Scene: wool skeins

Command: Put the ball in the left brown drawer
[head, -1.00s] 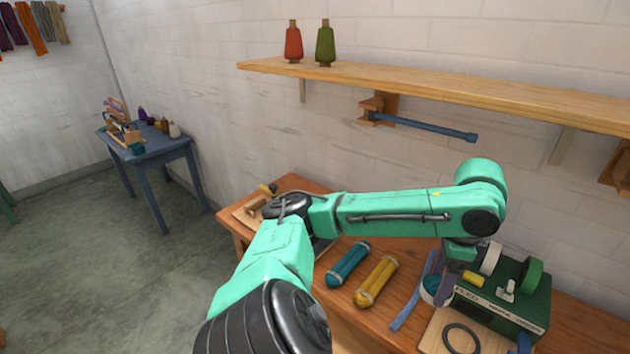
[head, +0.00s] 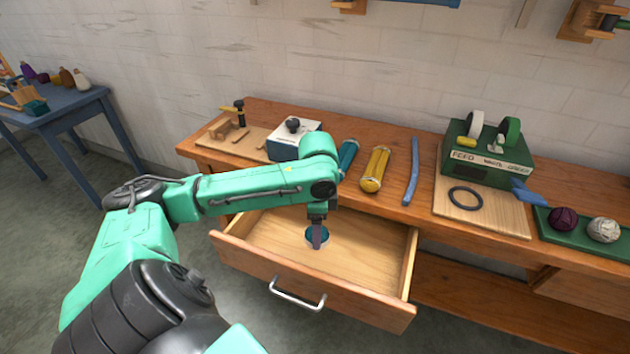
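The left brown drawer (head: 290,302) is pulled open below the workbench, with a silver handle on its front. Its pale wooden inside is otherwise bare. My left arm reaches across, and my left gripper (head: 317,240) points down inside the drawer's outline. It is shut on a teal ball (head: 313,234), which shows on both sides of the near finger. The far finger is hidden. I cannot tell whether the ball touches the drawer floor. My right gripper is not in view.
On the workbench (head: 345,200) are a yellow skein (head: 375,170), a teal skein (head: 347,156), a blue strip (head: 411,172), a black ring (head: 465,197) and a green box (head: 485,160). A green tray (head: 547,226) at right holds a purple ball (head: 563,219) and a white ball (head: 604,229).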

